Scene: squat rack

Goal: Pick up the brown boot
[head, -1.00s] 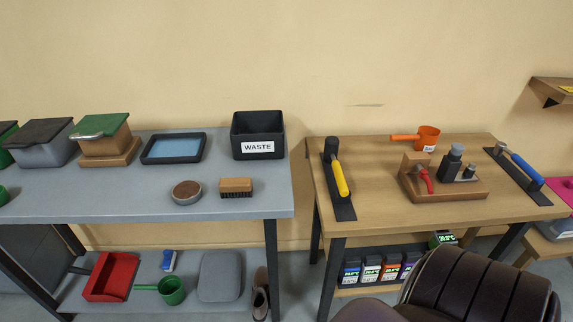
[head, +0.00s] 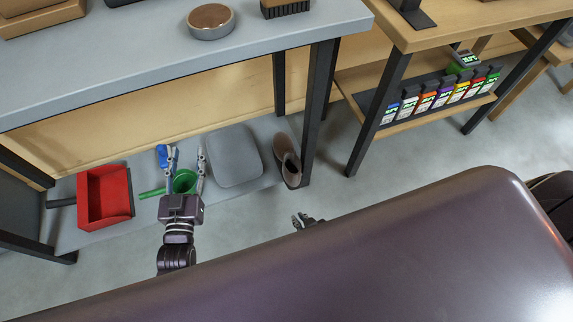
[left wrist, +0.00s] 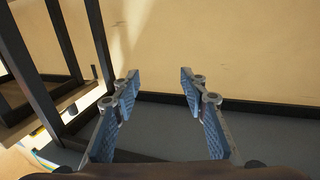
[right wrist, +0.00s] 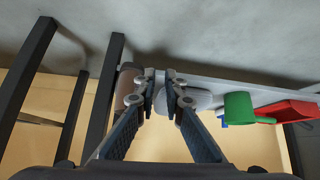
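The brown boot (head: 287,160) stands on the grey lower shelf, at its right end by the table leg. It also shows in the right wrist view (right wrist: 126,80), partly covered by a finger of my right gripper (right wrist: 160,76). That gripper's fingertips are a little apart with nothing between them. In the head view my right gripper (head: 303,221) is in front of the boot, apart from it and mostly hidden by my body. My left gripper (head: 186,152) is open and empty, over the green scoop in the head view. The left wrist view shows its spread fingers (left wrist: 160,78) but no boot.
The grey cushion-like object (head: 233,156) is just left of the boot. The green scoop (head: 184,181), a blue item (head: 162,156) and the red dustpan (head: 104,196) lie further left. The dark table leg (head: 318,110) stands close beside the boot. Floor (head: 345,205) right of the leg is clear.

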